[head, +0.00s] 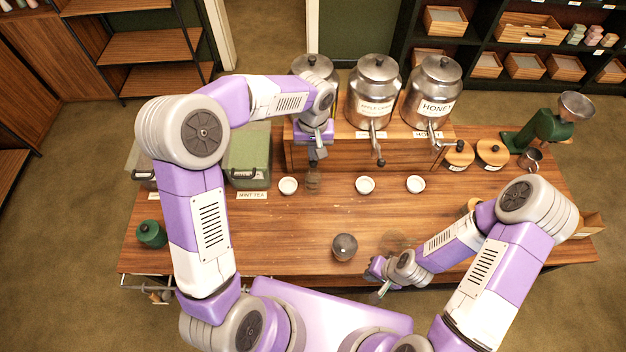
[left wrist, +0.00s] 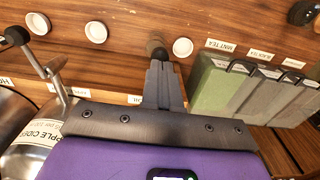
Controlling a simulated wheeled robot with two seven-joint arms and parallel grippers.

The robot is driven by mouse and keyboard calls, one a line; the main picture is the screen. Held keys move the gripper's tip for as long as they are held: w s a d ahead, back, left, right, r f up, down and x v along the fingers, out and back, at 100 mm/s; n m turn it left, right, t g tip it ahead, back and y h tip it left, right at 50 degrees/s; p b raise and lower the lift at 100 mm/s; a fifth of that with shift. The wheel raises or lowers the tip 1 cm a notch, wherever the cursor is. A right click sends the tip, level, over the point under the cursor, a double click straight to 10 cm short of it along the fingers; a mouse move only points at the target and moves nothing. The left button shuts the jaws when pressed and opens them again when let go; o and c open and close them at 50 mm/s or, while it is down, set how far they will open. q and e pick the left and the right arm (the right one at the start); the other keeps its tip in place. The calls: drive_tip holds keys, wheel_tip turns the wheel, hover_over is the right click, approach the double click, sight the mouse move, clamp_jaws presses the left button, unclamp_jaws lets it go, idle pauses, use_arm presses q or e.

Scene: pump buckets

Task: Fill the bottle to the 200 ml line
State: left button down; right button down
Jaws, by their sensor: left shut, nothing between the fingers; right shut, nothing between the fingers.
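Steel dispensers with taps stand on a wooden riser: a left one (head: 315,68) partly hidden by my arm, an apple cider one (head: 374,90) and a honey one (head: 433,93). My right gripper (head: 383,289) is shut and empty near the front edge.
White dishes (head: 288,186) (head: 365,185) (head: 415,184) sit before the dispensers. A dark round-topped object (head: 344,247) stands at the front middle. A green tea box (head: 248,158) is left; wooden-lidded jars (head: 493,153) and a green grinder (head: 543,128) are right.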

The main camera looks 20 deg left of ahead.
use_arm(q)
drive_tip(key=shift+f, duration=0.1)
drive_tip(key=shift+f, duration=0.3)
drive_tip(key=shift+f, duration=0.15)
drive_tip(key=shift+f, duration=0.25)
